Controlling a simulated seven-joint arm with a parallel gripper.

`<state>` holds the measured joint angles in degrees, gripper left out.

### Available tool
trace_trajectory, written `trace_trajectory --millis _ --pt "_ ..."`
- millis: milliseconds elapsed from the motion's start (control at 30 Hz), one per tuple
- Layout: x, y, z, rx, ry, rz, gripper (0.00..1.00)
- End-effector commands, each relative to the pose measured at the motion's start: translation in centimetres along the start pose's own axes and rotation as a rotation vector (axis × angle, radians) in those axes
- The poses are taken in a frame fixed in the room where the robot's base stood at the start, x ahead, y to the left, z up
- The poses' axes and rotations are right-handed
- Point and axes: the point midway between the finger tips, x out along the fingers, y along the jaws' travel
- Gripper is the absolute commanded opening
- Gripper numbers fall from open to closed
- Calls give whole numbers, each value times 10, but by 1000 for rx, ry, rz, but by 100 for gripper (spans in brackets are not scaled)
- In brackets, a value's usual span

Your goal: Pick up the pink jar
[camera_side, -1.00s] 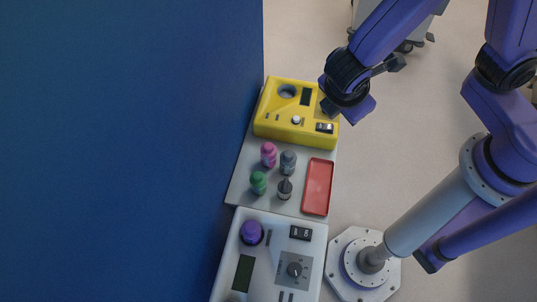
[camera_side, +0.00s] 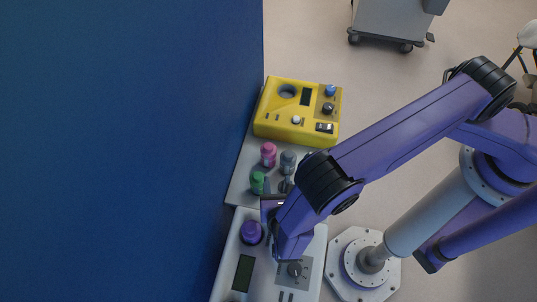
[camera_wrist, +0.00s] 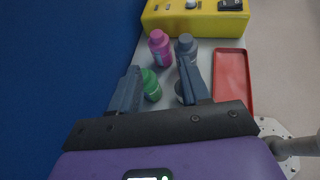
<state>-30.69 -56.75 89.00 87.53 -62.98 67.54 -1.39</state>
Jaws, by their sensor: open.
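The pink jar (camera_side: 268,155) stands upright on the grey tray surface, in front of the yellow device. It also shows in the wrist view (camera_wrist: 160,48), beyond my fingertips and between their lines. My gripper (camera_wrist: 158,78) is open and empty, its two dark fingers pointing toward the jars. In the side view my gripper (camera_side: 273,190) is low over the near end of the jar area, partly hidden by my wrist. The green jar (camera_wrist: 151,86) shows between the fingers, close to the left one; I cannot tell whether they touch.
A grey jar (camera_side: 288,161) stands right of the pink one. A red tray (camera_wrist: 232,80) lies to the right. The yellow device (camera_side: 290,125) is behind, a white control box (camera_side: 235,250) in front, a blue wall (camera_side: 130,150) left.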

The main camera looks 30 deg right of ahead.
Motion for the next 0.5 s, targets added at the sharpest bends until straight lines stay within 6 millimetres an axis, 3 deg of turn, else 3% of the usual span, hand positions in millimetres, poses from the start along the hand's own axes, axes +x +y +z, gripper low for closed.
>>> trace_trajectory --millis 100,267,500 --pt "2 -1 -14 -42 -20 32 46" --pt "12 -1 -18 -54 -27 41 46" --pt "54 0 -16 -53 -26 38 46"
